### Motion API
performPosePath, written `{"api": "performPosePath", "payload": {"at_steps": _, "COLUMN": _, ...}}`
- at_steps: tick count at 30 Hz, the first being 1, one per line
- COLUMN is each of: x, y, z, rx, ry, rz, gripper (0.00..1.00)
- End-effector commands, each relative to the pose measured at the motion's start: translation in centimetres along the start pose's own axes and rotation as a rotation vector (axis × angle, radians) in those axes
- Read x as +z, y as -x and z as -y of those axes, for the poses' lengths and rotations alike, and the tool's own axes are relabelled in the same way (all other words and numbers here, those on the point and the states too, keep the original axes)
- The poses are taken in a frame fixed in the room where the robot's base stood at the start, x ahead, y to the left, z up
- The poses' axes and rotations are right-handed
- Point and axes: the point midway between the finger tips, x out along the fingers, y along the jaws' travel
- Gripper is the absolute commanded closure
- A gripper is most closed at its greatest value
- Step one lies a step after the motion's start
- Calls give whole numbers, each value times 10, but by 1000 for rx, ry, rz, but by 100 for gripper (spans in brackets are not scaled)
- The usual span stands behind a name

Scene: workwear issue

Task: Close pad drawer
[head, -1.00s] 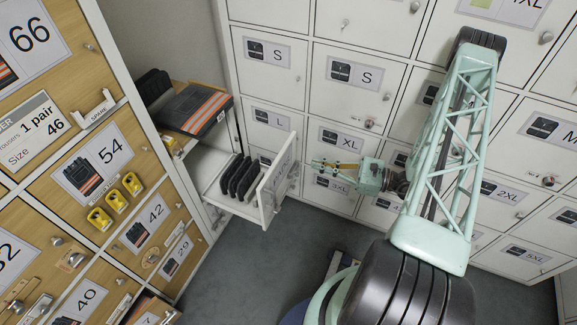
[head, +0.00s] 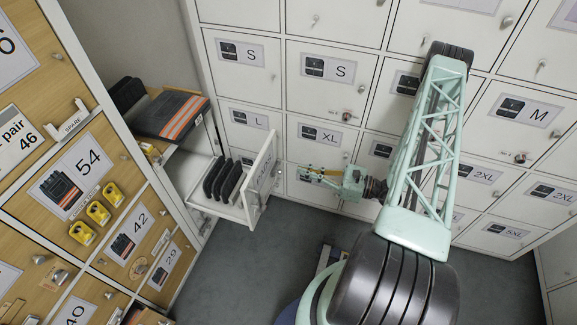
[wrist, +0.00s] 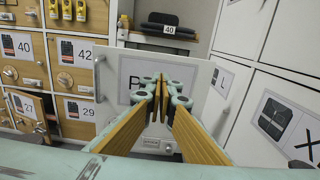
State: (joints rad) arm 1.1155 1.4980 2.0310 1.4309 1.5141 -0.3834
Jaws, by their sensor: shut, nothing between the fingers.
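The pad drawer (head: 262,180) is a white drawer pulled out at the left of the white lockers, with several dark pads (head: 222,180) standing in it. Its front with a paper label (wrist: 195,88) fills the middle of the wrist view. My gripper (head: 303,172) is shut and empty, just right of the drawer front, pointing at it. In the wrist view my fingers (wrist: 160,100) meet in front of the label. I cannot tell whether the tips touch the front.
White lockers (head: 330,75) stand behind and to the right. Wooden lockers (head: 75,180) with knobs and yellow padlocks are at the left. Folded dark workwear with orange stripes (head: 172,115) lies on a shelf above the drawer. The grey floor (head: 235,265) below is clear.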

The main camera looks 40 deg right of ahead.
Motion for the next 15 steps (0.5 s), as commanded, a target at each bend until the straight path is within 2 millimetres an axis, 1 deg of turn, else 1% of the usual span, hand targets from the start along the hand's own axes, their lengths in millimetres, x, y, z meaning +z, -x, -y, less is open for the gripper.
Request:
{"api": "performPosePath", "payload": {"at_steps": 8, "x": 0, "y": -13, "z": 0, "rx": 2, "ry": 0, "rz": 0, "gripper": 100}}
{"api": "performPosePath", "payload": {"at_steps": 15, "x": 0, "y": -32, "z": -1, "rx": 3, "ry": 0, "rz": -1, "gripper": 100}}
